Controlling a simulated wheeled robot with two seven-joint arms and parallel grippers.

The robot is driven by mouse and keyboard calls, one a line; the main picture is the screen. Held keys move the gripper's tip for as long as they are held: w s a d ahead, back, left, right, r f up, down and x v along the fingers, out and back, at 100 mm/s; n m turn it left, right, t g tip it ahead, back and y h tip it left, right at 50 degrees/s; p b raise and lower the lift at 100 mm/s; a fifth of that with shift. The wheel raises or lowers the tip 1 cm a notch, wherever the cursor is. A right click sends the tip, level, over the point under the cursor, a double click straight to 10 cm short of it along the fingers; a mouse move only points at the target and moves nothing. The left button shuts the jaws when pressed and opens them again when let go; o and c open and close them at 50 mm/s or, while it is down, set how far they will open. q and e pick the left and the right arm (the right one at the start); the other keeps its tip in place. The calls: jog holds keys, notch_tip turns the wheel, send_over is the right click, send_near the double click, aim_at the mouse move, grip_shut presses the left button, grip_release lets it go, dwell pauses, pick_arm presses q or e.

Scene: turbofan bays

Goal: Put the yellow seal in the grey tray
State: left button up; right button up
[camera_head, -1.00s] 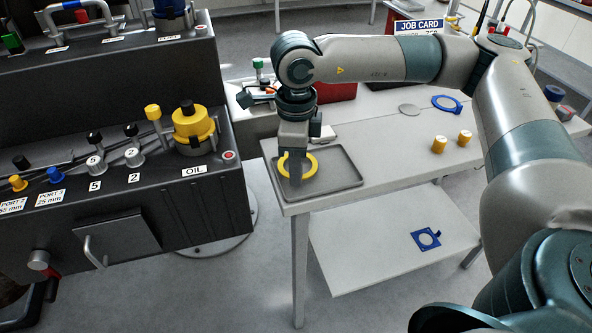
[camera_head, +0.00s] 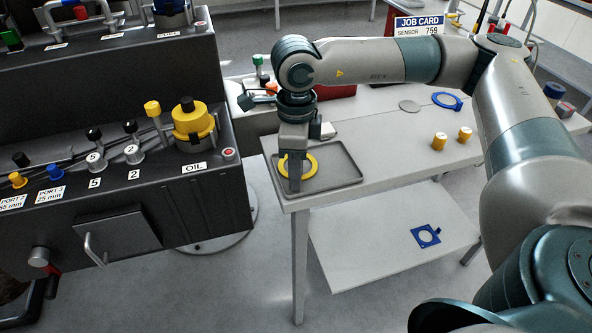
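The yellow seal (camera_head: 311,168) is a flat ring low over or in the grey tray (camera_head: 347,180); whether it rests on the tray floor is hard to tell. The tray sits on the near left corner of the light table. My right gripper (camera_head: 294,184) points down at the tray, its finger crossing in front of the ring's left part and hiding some of it. I see the fingers edge-on, so their gap and any grip on the ring are hidden. My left gripper is out of view.
The dark bench with a yellow OIL cap (camera_head: 193,122) stands left of the table.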

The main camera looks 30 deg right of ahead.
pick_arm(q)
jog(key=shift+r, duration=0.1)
